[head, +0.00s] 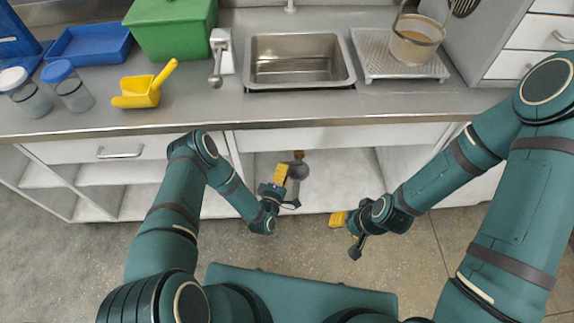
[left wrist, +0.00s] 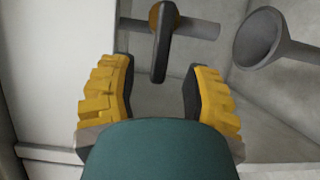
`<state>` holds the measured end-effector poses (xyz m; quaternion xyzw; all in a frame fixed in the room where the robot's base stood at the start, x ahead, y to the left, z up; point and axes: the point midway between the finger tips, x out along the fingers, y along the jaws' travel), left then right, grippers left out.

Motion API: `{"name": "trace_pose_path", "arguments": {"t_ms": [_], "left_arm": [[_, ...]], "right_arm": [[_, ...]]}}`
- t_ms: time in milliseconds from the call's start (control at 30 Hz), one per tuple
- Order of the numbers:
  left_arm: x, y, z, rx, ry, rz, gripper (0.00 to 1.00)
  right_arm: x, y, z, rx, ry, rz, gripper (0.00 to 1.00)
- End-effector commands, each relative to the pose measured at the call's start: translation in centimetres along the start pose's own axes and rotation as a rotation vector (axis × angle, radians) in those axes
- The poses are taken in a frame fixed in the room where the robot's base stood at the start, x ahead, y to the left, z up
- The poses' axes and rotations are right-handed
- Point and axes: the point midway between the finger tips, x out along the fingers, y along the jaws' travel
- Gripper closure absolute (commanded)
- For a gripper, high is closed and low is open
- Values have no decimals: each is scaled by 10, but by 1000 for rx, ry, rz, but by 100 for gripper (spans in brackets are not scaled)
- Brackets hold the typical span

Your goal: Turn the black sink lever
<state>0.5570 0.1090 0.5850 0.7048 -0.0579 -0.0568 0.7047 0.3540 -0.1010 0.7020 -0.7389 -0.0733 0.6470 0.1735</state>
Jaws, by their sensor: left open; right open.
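The black sink lever (left wrist: 162,48) hangs from an orange-brown pivot on a grey pipe (left wrist: 200,29) in the left wrist view. My left gripper (left wrist: 157,75) is open, and the lever's lower end shows between its yellow, dark-padded fingers. I see no clear contact, and the depth between them is hard to tell. In the head view, my left gripper (head: 287,187) is at the open space under the sink (head: 297,62), and the lever is too small to make out surely. My right gripper (head: 343,233) is open and empty over the floor, in front of the cabinet.
A grey funnel-shaped fitting (left wrist: 262,38) is right of the lever. The counter's front edge (head: 250,125) is above my left gripper. On the counter are a yellow scoop (head: 139,92), lidded jars (head: 70,88), a green bin (head: 170,28) and a clear bucket (head: 415,42).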

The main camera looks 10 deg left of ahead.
Motion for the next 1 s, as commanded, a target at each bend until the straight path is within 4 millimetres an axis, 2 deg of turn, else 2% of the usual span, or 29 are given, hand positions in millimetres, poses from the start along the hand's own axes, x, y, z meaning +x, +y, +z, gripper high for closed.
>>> {"name": "trace_pose_path", "arguments": {"t_ms": [100, 300, 633, 667, 800, 1000], "left_arm": [[19, -1, 0, 0, 0, 2, 52], [36, -1, 0, 0, 0, -1, 52], [40, 0, 0, -1, 1, -1, 52], [40, 0, 0, -1, 1, -1, 49], [40, 0, 0, -1, 0, -1, 98], [40, 0, 0, -1, 0, -1, 100]], "right_arm": [[5, 2, 0, 0, 2, 0, 53], [8, 3, -1, 0, 4, 0, 53], [8, 3, -1, 0, 4, 0, 53], [8, 3, -1, 0, 4, 0, 53], [8, 3, -1, 0, 4, 0, 53], [8, 3, -1, 0, 4, 0, 53]]}}
